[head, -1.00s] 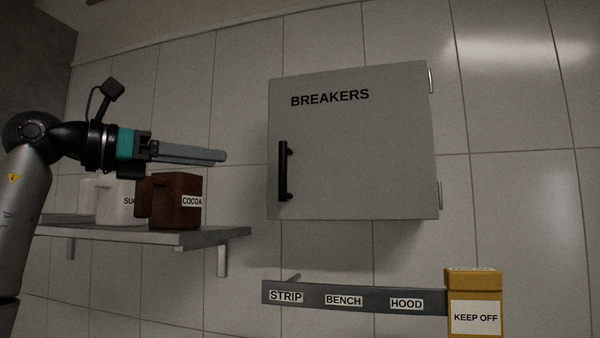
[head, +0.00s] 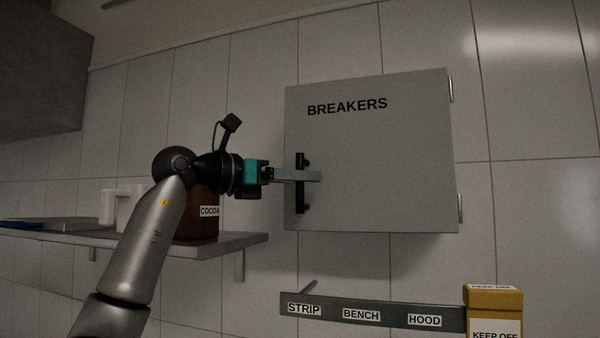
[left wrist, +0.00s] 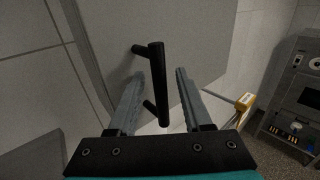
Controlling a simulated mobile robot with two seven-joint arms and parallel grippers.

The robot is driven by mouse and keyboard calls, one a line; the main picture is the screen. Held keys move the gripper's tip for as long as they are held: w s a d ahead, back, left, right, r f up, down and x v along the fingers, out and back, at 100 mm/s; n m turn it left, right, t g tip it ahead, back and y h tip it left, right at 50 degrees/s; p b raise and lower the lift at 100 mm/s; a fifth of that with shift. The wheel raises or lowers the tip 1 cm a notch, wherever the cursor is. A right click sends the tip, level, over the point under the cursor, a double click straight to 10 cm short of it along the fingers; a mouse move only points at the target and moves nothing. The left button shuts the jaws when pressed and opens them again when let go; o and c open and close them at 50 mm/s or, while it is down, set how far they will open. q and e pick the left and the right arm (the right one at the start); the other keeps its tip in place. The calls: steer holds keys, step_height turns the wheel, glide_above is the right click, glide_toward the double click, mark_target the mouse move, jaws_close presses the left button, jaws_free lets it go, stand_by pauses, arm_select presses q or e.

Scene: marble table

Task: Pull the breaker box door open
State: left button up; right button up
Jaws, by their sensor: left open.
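The grey breaker box (head: 390,150) marked BREAKERS hangs on the tiled wall. Its door is shut, with silver hinges on the right edge. The black vertical bar handle (head: 300,200) is near the door's left edge. My left gripper (head: 310,176) reaches the handle from the left, with a finger crossing its middle. In the left wrist view the handle (left wrist: 159,85) stands between the two open fingers, with a gap on each side. My left gripper (left wrist: 158,80) is not closed on it. My right gripper is in neither view.
A shelf (head: 225,244) at left holds a brown COCOA container (head: 203,228) and pale containers. Below the box is a grey rail (head: 390,318) labelled STRIP, BENCH, HOOD, with a yellow KEEP OFF box (head: 495,300) at its right end.

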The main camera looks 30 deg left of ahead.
arm_select(q)
steer(key=shift+w, duration=0.1)
steer(key=shift+c, duration=0.4)
jaws_close()
stand_by(1.0)
